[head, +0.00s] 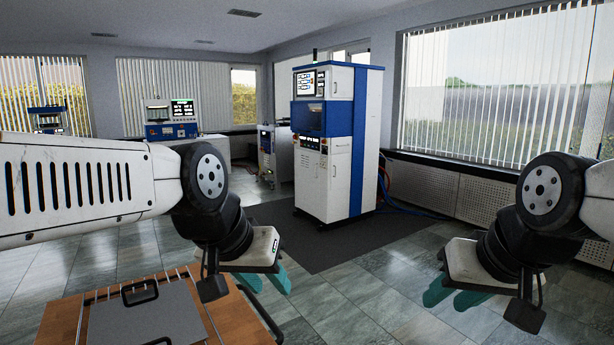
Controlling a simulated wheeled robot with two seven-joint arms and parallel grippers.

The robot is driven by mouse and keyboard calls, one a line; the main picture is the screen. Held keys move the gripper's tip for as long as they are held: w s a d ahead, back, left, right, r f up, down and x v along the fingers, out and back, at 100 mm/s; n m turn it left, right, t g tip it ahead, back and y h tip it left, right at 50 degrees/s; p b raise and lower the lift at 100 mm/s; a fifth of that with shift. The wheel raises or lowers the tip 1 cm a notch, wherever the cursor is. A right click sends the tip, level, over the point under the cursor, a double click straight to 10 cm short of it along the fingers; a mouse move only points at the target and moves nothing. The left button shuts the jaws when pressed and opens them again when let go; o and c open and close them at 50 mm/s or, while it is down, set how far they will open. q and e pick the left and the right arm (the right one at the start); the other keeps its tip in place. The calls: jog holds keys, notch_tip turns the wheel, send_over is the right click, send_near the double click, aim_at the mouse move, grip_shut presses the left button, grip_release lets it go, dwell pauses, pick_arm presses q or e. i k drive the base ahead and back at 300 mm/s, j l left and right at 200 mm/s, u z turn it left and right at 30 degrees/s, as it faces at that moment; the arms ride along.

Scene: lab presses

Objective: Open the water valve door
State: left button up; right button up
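A tall white and blue lab press (336,140) stands at the back centre on a dark mat. Its right side has a closed white upper panel (342,81) and a closed white lower panel (341,175), each with a small dark handle. I cannot tell which panel is the water valve door. My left gripper (264,282) is in front of the press, to its lower left, with teal fingers apart and nothing between them. My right gripper (452,294) is at the lower right, fingers apart and empty. Both are well away from the press.
A wooden-topped cart (52,318) with a grey plate (148,318) and black handles stands at the lower left. Hoses (386,188) run beside the press on the right. The dark mat (290,240) and tiled floor before the press are clear.

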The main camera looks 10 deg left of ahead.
aim_at(340, 164)
jog(key=i+l, duration=0.2)
jog(key=l, duration=0.25)
jog(key=i+l+z, duration=0.1)
jog(key=i+l, duration=0.15)
jog(key=l, duration=0.15)
jog(key=i+l, duration=0.2)
jog(key=l, duration=0.2)
jog(key=i+l, duration=0.3)
jog(key=i, duration=0.15)
jog(key=i+l+u, duration=0.15)
jog(key=i, duration=0.35)
jog(key=i+u, duration=0.45)
jog(key=i+l+u, duration=0.2)
jog(key=i+u, duration=0.2)
jog(key=i, duration=0.15)
jog(key=i+z, duration=0.15)
jog(key=i, duration=0.45)
jog(key=i+j+z, duration=0.15)
jog(key=i, duration=0.5)
jog(key=i+l+z, duration=0.1)
jog(key=i, duration=1.15)
jog(key=i+l+z, duration=0.15)
jog(key=i, duration=1.1)
jog(key=i+j, duration=0.1)
jog(key=i, duration=1.05)
jog(key=i+j+z, duration=0.1)
jog(key=i, duration=0.5)
